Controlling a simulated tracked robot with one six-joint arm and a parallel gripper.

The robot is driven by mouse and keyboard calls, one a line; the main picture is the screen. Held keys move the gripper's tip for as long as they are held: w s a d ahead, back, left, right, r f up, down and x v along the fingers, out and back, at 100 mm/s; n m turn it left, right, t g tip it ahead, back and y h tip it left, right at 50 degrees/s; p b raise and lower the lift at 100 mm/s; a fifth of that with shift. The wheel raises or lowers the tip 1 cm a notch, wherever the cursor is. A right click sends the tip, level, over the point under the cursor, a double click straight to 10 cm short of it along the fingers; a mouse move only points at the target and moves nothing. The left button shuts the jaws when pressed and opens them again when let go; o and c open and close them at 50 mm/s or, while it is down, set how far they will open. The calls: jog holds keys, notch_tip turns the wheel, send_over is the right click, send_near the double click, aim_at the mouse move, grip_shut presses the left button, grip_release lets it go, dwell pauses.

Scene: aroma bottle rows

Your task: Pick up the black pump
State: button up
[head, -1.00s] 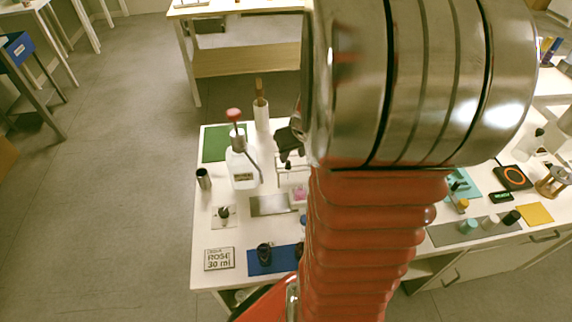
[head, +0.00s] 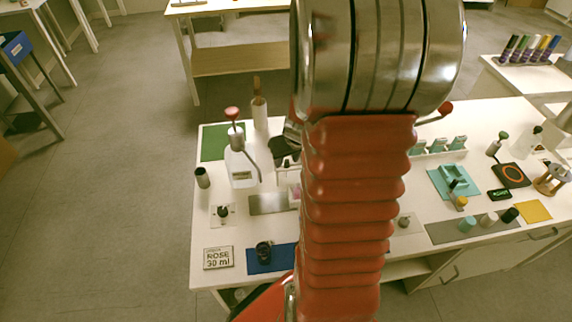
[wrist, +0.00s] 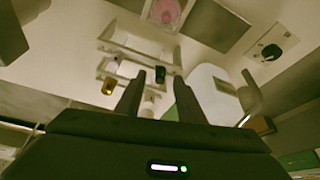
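My gripper (wrist: 158,95) is open and empty in the wrist view, its two dark fingers apart. A small black piece (wrist: 160,74), likely the black pump, sits in a white rack (wrist: 112,73), showing between and just beyond the fingertips. An amber piece (wrist: 109,86) is in the rack to its left. In the head view my gripper (head: 285,148) is over the table beside the large white bottle, partly hidden by my arm. Another small black-topped item (head: 223,211) stands on a pale square; it is also in the wrist view (wrist: 271,52).
The white pump bottle (head: 241,165) with a red knob stands close to my gripper. A dark bottle (head: 263,252) stands on a blue mat (head: 283,262). My arm hides the table's middle.

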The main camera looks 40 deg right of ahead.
dwell(0.3)
grip_shut()
dwell(0.3)
